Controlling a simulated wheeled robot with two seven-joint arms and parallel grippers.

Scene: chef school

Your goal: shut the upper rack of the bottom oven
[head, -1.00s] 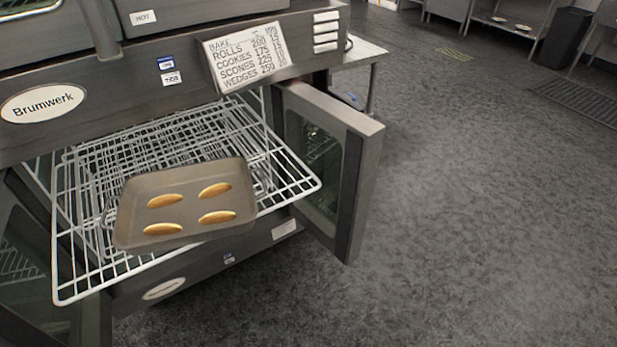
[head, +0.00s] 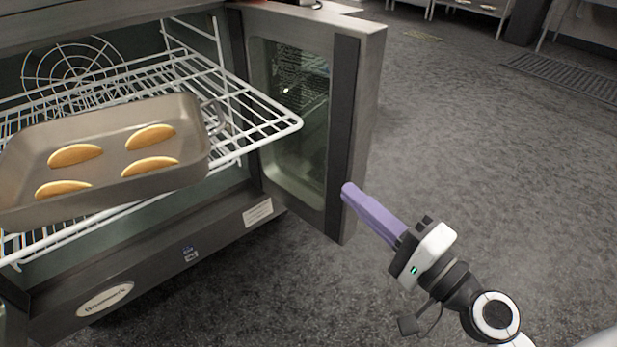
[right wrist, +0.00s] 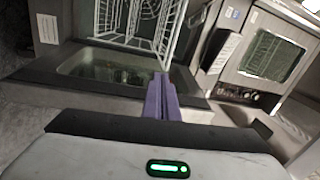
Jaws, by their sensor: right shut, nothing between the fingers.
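The upper rack (head: 262,108), a white wire shelf, is pulled out of the bottom oven and sticks out past its front. A brown baking pan (head: 185,178) with several golden oval pieces sits on the rack. The oven's right door (head: 358,100) stands open beside the rack. My right gripper (head: 348,190), with purple fingers, is shut and empty at the door's outer edge; I cannot tell whether it touches. In the right wrist view the fingers (right wrist: 162,88) are together in front of the door window (right wrist: 120,70). My left gripper is not in view.
The oven's lower front panel (head: 225,233) lies under the rack. Open grey floor (head: 480,180) spreads to the right. A floor grate (head: 570,80) and steel tables are farther back at the top right.

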